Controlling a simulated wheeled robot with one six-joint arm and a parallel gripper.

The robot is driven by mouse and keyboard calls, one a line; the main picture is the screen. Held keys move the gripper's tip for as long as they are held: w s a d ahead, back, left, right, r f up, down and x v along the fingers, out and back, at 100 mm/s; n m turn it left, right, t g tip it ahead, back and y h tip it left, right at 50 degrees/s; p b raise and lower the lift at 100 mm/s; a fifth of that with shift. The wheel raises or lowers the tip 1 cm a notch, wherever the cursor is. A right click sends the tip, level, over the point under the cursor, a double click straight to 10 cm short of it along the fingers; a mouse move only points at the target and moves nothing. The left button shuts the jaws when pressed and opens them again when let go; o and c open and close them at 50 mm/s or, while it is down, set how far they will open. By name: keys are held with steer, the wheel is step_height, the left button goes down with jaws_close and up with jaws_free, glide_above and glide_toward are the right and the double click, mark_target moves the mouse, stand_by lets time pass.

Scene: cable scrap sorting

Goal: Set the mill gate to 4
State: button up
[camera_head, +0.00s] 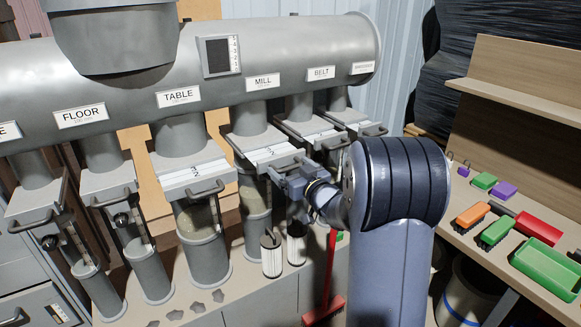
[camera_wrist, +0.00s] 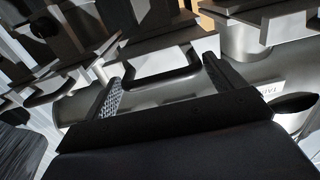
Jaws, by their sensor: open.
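The mill gate (camera_head: 262,153) is a pale slide plate with a scale on it, under the MILL label (camera_head: 263,82) on the grey duct. Its dark U-shaped handle (camera_head: 284,166) faces the front. My gripper (camera_head: 287,178) is open right at this handle, with part of the handle hidden by it. In the wrist view a dark handle (camera_wrist: 155,78) spans between the two fingers (camera_wrist: 162,75) of my gripper, near their tips. I cannot tell whether the fingers touch it. The scale reading is too small to make out.
The table gate (camera_head: 194,174) is to the left and the belt gate (camera_head: 310,132) to the right, both with protruding handles. Two ribbed cylinders (camera_head: 271,254) stand below on the ledge. A shelf at right holds a green tray (camera_head: 550,262) and coloured brushes.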

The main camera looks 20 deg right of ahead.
steer(key=shift+w, duration=0.25)
steer(key=shift+c, duration=0.4)
steer(key=c, duration=1.2)
steer(key=shift+b+v, duration=0.3)
steer(key=shift+v, duration=1.35)
steer(key=o, duration=1.3)
steer(key=shift+s, duration=0.1)
